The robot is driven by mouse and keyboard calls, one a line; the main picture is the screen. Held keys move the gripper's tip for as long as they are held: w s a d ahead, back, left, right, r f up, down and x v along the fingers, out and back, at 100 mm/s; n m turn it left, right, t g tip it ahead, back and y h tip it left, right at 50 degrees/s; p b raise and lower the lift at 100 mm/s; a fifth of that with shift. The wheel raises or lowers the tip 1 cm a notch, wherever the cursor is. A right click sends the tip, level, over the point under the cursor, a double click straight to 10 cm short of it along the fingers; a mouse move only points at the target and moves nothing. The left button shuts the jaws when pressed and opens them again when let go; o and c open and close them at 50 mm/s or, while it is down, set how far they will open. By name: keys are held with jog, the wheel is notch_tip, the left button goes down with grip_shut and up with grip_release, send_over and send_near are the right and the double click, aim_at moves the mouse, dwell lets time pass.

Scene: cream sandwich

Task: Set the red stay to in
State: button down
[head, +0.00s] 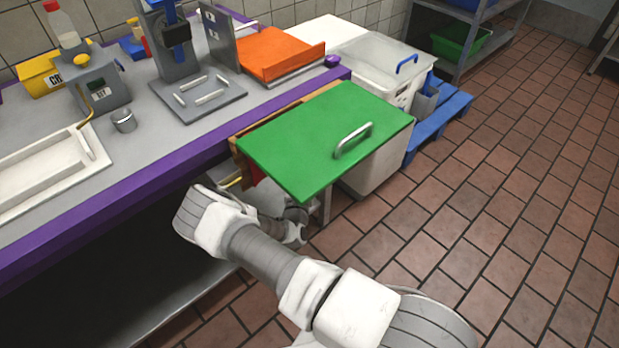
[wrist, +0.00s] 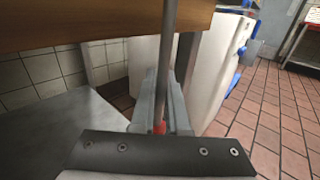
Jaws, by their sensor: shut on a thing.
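A green panel (head: 315,130) with a metal handle (head: 353,140) projects from the purple-edged counter at centre in the head view. It sits over a wooden frame (head: 240,160). A small red part (head: 254,173) shows under its left edge. In the wrist view a thin grey rod (wrist: 171,50), which I take as the stay, runs down from wood to a red end (wrist: 159,128). My gripper (wrist: 166,100) is shut around this red end, between its grey fingers. In the head view my gripper (head: 297,215) is below the panel, partly hidden by it.
A white bin (head: 372,168) stands close to the right of my gripper under the panel. A blue pallet (head: 440,118) and clear tub lie behind. The counter holds a grey stand (head: 195,95), an orange board (head: 275,55) and a white tray (head: 40,180). The tiled floor at right is clear.

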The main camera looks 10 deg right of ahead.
jog(key=shift+y, duration=0.3)
jog(key=shift+w+a+r, duration=0.1)
jog(key=shift+w+a, duration=1.55)
jog(key=shift+a, duration=0.2)
jog(key=c, duration=0.9)
grip_release()
jog(key=shift+w+a, duration=0.1)
jog(key=shift+a, duration=0.1)
jog(key=shift+d, duration=0.15)
jog(key=p+v, duration=0.1)
jog(key=v, duration=1)
jog(key=p+v, duration=0.1)
jog(key=v, duration=0.5)
jog(key=shift+s+d+f+p, duration=0.2)
jog(key=shift+s+f+p, duration=0.1)
jog(key=shift+s, duration=0.1)
